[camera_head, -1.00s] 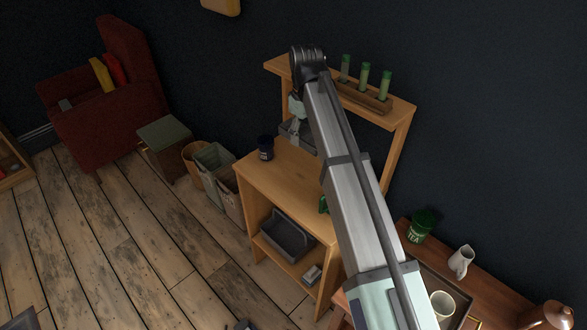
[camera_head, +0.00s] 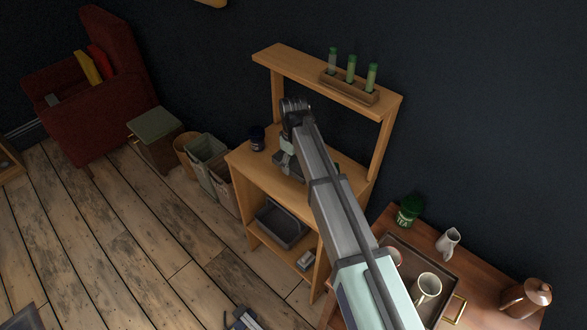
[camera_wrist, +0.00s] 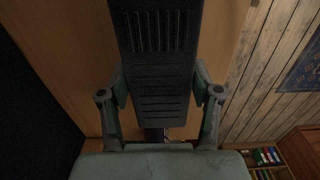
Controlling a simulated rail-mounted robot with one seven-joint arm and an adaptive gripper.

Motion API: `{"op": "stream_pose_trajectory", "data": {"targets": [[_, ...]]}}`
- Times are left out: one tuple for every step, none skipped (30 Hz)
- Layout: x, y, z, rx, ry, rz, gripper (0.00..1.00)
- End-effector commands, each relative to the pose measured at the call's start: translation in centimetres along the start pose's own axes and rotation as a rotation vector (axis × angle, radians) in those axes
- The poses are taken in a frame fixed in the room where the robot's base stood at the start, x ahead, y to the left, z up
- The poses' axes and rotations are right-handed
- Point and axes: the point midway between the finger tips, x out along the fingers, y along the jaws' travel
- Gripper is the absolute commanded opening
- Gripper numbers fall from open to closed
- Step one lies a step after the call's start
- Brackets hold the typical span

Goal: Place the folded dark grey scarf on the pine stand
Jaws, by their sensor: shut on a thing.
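The pine stand (camera_head: 265,180) is in the middle of the head view, with a worktop, a raised upper shelf and a lower shelf. My gripper (camera_head: 287,158) is over its worktop, below the level of the upper shelf, partly behind my arm. It is shut on a dark grey, flat thing with a ribbed face, the folded scarf (camera_head: 287,166). In the wrist view the scarf (camera_wrist: 158,55) lies between both fingers (camera_wrist: 160,88), with pine wood behind it. I cannot tell whether the scarf touches the worktop.
A dark blue jar (camera_head: 257,138) stands on the worktop's left end. A rack of green-capped tubes (camera_head: 350,87) is on the upper shelf. A grey caddy (camera_head: 281,224) sits on the lower shelf. A side table at right holds a green tea tin (camera_head: 408,211), a jug and a mug tray.

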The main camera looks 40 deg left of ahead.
Motion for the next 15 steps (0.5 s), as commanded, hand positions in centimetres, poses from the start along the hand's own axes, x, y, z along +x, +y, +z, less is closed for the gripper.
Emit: {"op": "stream_pose_trajectory", "data": {"targets": [[0.2,0.0,0.0,0.000,-0.001,0.000,0.22],[0.4,0.0,0.0,0.000,-0.001,-0.001,0.22],[0.7,0.0,0.1,0.000,-0.001,-0.001,0.22],[1.1,0.0,0.1,0.000,-0.001,-0.001,0.22],[1.4,0.0,0.0,0.000,-0.001,-0.001,0.22],[2.0,0.0,0.0,0.000,-0.002,-0.001,0.22],[2.4,0.0,0.0,0.000,-0.002,-0.001,0.22],[2.8,0.0,0.0,0.000,-0.002,-0.001,0.22],[3.2,0.0,0.0,0.000,-0.001,-0.001,0.22],[3.5,0.0,0.0,0.000,-0.001,0.000,0.22],[3.6,0.0,0.0,0.000,0.000,0.000,0.22],[3.8,0.0,0.0,0.000,0.000,0.000,0.22],[3.8,0.0,0.0,0.000,0.000,0.000,0.22],[3.8,0.0,0.0,0.000,0.000,0.000,0.22],[3.8,0.0,0.0,0.000,0.000,0.000,0.22]]}}
